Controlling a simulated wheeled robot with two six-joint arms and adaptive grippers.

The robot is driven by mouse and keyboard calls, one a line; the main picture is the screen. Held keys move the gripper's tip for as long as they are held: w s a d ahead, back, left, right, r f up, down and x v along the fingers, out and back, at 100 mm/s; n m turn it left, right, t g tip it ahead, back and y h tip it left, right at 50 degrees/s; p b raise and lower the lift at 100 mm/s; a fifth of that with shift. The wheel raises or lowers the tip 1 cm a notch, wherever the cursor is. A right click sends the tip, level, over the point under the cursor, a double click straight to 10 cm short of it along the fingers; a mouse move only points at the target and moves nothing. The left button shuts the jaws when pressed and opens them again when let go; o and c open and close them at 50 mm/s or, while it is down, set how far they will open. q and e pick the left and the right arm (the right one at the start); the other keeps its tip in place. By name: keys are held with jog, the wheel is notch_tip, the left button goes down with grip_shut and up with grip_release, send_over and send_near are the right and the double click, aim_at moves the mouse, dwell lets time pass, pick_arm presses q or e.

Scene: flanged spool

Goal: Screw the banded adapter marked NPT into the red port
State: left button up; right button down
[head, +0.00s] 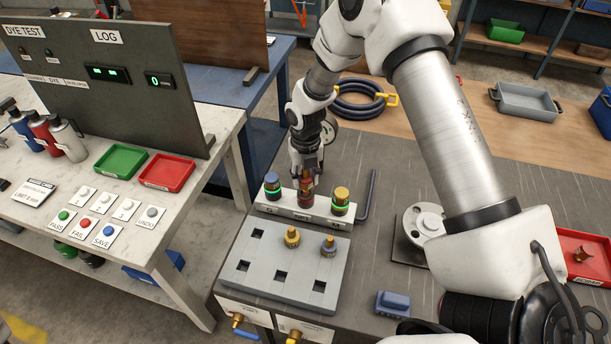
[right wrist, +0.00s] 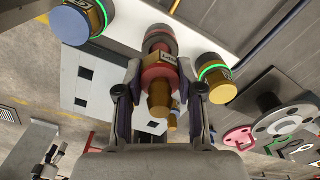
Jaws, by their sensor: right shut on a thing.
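My right gripper (head: 307,175) points down at the red port (head: 306,199), the middle one on the white block. In the right wrist view its fingers (right wrist: 160,95) are shut around a red-banded brass adapter (right wrist: 158,98). The adapter is in line with the red port and appears to meet it; how deep it sits is hidden.
A blue-topped fitting (head: 272,182) and a yellow-topped fitting (head: 341,195), each with a green glowing ring, flank the red port closely. A grey holed rack (head: 260,268) in front holds two brass adapters (head: 292,237).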

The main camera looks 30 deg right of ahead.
jog(key=shift+f+b, duration=0.7)
jog(key=shift+f, duration=0.5)
